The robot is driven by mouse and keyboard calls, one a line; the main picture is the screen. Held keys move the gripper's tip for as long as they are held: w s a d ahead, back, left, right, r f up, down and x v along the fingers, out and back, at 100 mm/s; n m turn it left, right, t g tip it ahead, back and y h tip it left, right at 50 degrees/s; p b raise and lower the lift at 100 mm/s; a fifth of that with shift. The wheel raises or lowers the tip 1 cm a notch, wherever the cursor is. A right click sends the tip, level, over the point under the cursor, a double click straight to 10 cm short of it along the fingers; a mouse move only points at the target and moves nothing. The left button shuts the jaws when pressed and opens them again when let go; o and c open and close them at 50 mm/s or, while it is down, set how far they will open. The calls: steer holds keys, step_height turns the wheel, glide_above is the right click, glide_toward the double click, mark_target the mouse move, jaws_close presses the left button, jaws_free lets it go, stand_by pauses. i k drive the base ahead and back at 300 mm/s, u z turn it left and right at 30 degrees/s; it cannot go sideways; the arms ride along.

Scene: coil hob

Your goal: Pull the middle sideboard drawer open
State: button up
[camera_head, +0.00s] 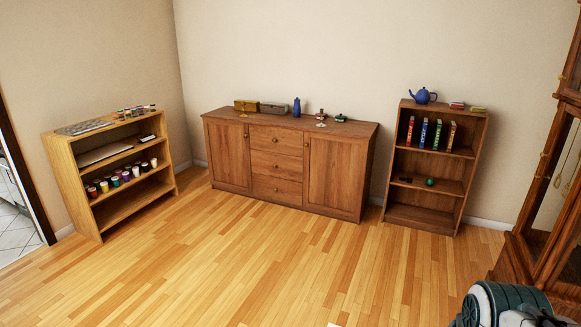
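The wooden sideboard (333,174) stands against the back wall, with a door on each side and a column of three drawers between them. The middle drawer (288,167) sits flush with the front, closed, with a small round knob at its centre. The top drawer (288,143) and the bottom drawer (288,191) also look closed. My gripper is not in view; only a part of what seems to be my arm shows at the bottom right corner, far from the sideboard.
Bare wood floor (235,255) lies open before the sideboard. A shelf with paint pots (75,165) stands left, a bookshelf (412,215) right. A tall wooden clock case (520,255) borders the right edge. Small items, including a blue bottle (297,108), stand on the sideboard.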

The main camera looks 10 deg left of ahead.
mark_target(276, 165)
steer(key=u, duration=0.2)
steer(key=i, duration=0.7)
steer(key=u, duration=0.6)
steer(key=i, duration=1.85)
steer(key=u, duration=0.25)
steer(key=i, duration=2)
steer(key=z, duration=0.75)
steer(key=i, duration=1.6)
steer(key=z, duration=0.5)
